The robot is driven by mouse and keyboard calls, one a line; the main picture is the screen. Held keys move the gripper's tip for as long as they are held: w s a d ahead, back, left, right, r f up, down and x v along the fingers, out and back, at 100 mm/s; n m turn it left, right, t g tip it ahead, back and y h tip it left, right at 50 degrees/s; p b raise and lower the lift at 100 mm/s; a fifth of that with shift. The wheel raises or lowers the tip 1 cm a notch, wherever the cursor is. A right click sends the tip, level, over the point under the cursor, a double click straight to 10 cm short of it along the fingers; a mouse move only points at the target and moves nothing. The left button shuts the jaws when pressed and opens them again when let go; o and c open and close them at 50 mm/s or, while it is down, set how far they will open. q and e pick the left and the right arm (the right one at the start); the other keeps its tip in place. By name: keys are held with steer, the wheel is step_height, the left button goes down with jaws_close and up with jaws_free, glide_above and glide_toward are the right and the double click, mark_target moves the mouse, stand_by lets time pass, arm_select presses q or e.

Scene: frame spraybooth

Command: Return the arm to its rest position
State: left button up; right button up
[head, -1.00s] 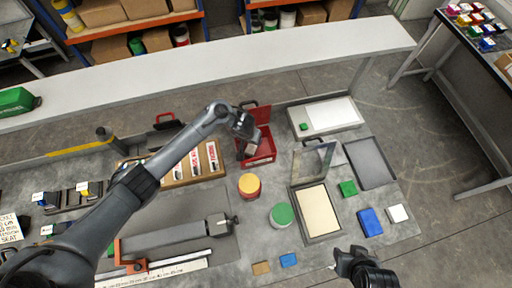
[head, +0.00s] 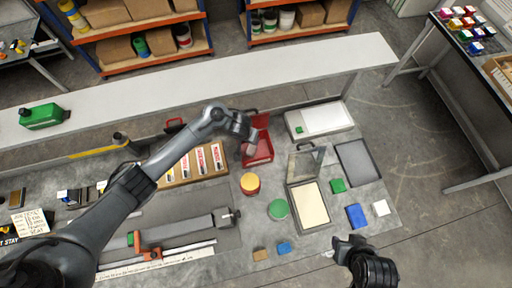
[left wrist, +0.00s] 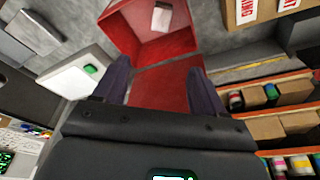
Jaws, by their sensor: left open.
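My left arm reaches in from the left in the head view, and its left gripper (head: 250,136) is over the open red box (head: 262,154). The left wrist view shows the left gripper (left wrist: 160,80) with its two fingers wide apart and nothing between them. The red box (left wrist: 128,33) lies beyond the fingers, with its lid raised. A small pale block (left wrist: 162,17) is inside it. My right gripper (head: 347,244) is low in the head view at the bench's front edge; whether its jaws are open is unclear.
A long white shelf (head: 200,88) runs behind the bench. A yellow-topped can (head: 250,182), a green-topped can (head: 278,209) and a framed cream panel (head: 309,205) stand near the box. Coloured blocks, such as a blue one (head: 356,216), lie to the right.

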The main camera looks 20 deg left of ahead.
arm_select(q)
steer(key=shift+s+r, duration=0.1)
steer(key=shift+r, duration=0.1)
stand_by(0.4)
steer(key=s+d+r+m+t+h, duration=0.1)
steer(key=s+d+r+m, duration=0.1)
steer(key=s+d, duration=0.55)
steer(key=s+a+r, duration=0.4)
steer(key=s+a, duration=0.2)
steer(key=s, duration=0.3)
steer(key=s+a+r+y, duration=0.1)
steer(key=s+a+r, duration=0.4)
steer(key=s, duration=0.5)
steer(key=shift+s+a+r, duration=0.2)
steer(key=shift+a+r, duration=0.1)
steer(key=shift+a, duration=0.25)
steer(key=shift+d, duration=0.1)
